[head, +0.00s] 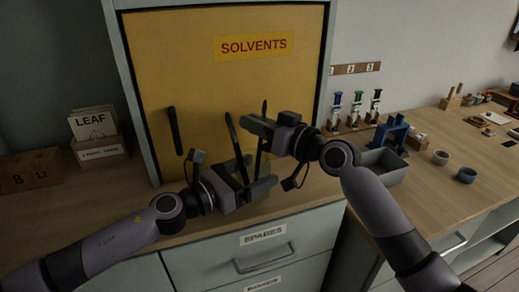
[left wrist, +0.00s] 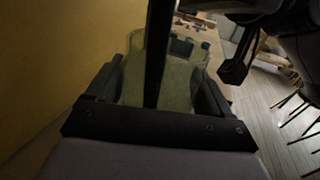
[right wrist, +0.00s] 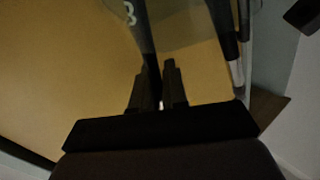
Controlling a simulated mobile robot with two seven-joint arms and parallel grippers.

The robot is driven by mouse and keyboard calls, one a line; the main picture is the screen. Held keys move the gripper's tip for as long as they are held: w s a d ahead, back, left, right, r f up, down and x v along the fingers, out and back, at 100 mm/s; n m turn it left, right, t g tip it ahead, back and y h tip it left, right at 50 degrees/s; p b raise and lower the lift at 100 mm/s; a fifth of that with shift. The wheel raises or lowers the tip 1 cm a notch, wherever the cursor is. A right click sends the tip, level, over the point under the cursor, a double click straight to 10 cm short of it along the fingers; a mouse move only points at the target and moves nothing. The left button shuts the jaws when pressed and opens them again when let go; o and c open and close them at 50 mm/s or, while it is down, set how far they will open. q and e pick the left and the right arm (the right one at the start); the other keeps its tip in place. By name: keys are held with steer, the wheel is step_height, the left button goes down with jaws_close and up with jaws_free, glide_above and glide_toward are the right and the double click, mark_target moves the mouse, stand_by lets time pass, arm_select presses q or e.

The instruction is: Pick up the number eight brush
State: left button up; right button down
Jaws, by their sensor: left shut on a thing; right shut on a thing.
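My left gripper (head: 250,185), the lower one, is shut on a pale see-through jar (left wrist: 185,80), which shows between its fingers in the left wrist view. Dark slender brushes stand up there in front of the cabinet, one (head: 235,140) leaning left. My right gripper (head: 250,123) is above the left one, shut on a dark brush handle (right wrist: 147,40). A pale digit (right wrist: 130,12), which looks like an 8 but is blurred, shows at the top of that handle. Other brushes (right wrist: 230,45) show to its right. The jar is mostly hidden by the grippers in the head view.
A yellow SOLVENTS door (head: 210,80) with a dark handle (head: 174,130) stands close behind. A LEAF card box (head: 100,148) is left. A grey bin (head: 382,168), a blue stand (head: 390,135) and small cups (head: 467,175) are right. Drawers (head: 265,255) lie below the counter.

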arm_select(q)
steer(key=o, duration=1.1)
arm_select(e)
step_height(320, 180, up, 10)
arm_select(q)
steer(key=shift+a, duration=0.1)
